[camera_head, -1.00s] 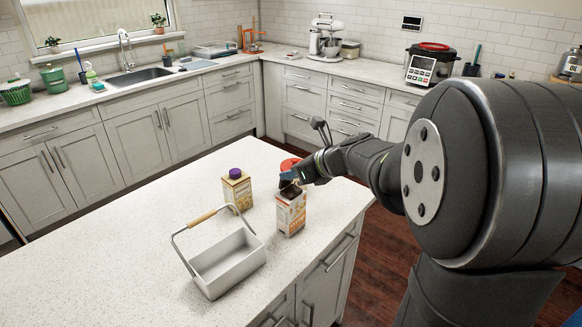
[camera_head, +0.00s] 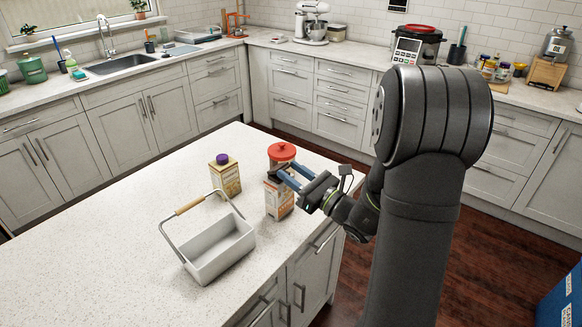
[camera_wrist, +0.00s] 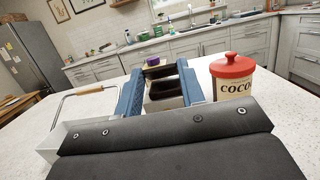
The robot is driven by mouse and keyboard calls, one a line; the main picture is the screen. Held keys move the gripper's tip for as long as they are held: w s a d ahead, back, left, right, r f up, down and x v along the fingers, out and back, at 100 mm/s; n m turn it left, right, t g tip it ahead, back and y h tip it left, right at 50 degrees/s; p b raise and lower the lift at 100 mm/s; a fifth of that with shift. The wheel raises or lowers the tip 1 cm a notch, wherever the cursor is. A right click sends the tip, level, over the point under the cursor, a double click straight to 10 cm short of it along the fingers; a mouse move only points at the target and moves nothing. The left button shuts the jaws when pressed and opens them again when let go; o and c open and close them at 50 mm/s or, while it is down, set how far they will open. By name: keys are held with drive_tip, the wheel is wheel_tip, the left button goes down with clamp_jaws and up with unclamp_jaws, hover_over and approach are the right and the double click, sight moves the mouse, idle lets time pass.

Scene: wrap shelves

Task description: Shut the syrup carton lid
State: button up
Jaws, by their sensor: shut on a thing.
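The carton between my fingers, which I take as the syrup carton (camera_head: 279,204), stands upright on the white island top. Its label is too small to read. In the wrist view, the carton (camera_wrist: 164,104) has a pale rim and a dark top area. I cannot tell clearly how its lid stands. My gripper (camera_head: 277,178) reaches in from the right, its two blue fingers at the carton's top. In the wrist view, my gripper (camera_wrist: 160,84) has one finger on each side of the carton, shut on it.
A purple-capped carton (camera_head: 226,178) stands to the left. A red-lidded canister (camera_head: 281,158) stands just behind the carton; "COCO" reads on the canister (camera_wrist: 236,82) in the wrist view. A grey basket with a raised handle (camera_head: 222,252) stands at front left. The island's left part is clear.

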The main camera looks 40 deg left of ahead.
drive_tip(key=shift+d+f+y, duration=0.1)
drive_tip(key=shift+f+y, duration=1)
drive_tip(key=shift+y, duration=0.6)
drive_tip(key=o, duration=1)
drive_tip(key=v, duration=0.7)
drive_tip(key=shift+d+f, duration=0.2)
